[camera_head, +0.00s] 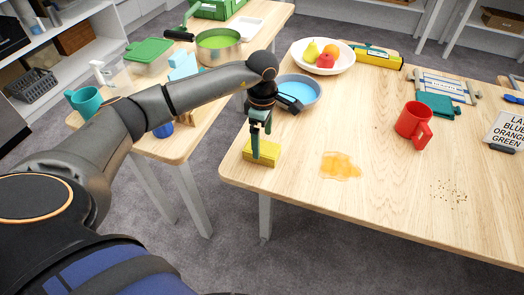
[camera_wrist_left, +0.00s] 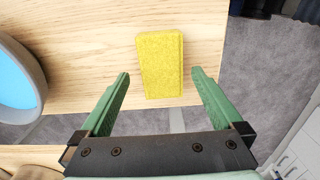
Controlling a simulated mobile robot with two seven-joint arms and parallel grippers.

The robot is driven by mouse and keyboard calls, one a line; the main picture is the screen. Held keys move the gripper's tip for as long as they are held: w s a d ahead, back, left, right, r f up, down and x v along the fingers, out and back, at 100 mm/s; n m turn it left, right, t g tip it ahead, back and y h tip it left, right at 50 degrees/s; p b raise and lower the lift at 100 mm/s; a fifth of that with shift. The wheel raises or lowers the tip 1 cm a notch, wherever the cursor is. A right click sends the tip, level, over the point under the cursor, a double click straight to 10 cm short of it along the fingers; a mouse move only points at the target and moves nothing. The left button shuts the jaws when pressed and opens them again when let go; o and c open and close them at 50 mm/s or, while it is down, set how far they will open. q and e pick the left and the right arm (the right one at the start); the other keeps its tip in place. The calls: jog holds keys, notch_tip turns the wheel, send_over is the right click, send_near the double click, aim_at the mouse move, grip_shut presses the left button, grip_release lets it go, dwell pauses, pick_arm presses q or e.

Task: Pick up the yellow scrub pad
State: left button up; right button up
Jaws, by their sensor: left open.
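The yellow scrub pad (camera_head: 263,156) lies flat near the left corner of the right-hand wooden table. My left gripper (camera_head: 258,150) is above it, pointing down, and its fingers cover part of the pad in the head view. In the left wrist view the pad (camera_wrist_left: 161,65) lies ahead of my left gripper (camera_wrist_left: 160,75), in line with the gap between its green fingers. The fingers are spread apart with nothing between them. The gap looks wider than the pad. My right gripper is not in view.
A blue-filled grey bowl (camera_head: 298,91) stands close behind the gripper; it also shows in the wrist view (camera_wrist_left: 18,80). An orange spill (camera_head: 340,166) lies right of the pad. A red mug (camera_head: 413,124) and a fruit bowl (camera_head: 320,58) stand farther off. The table edge is close to the pad.

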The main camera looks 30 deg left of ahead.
aim_at(262, 147)
pick_arm(q)
notch_tip(262, 147, down, 4)
jog(key=shift+s+r, duration=0.1)
jog(key=shift+s, duration=0.05)
jog(key=c, duration=1.3)
jog(key=shift+r, duration=0.15)
jog(key=shift+r, duration=0.55)
jog(key=s+d+r, duration=0.1)
jog(key=d+r, duration=0.3)
jog(key=s+d+r, duration=0.1)
jog(key=d+r, duration=0.2)
jog(key=d, duration=0.2)
jog(key=s+d+r, duration=0.1)
jog(key=d+r, duration=0.3)
jog(key=shift+s+d+r, duration=0.2)
jog(key=shift+d+r, duration=0.15)
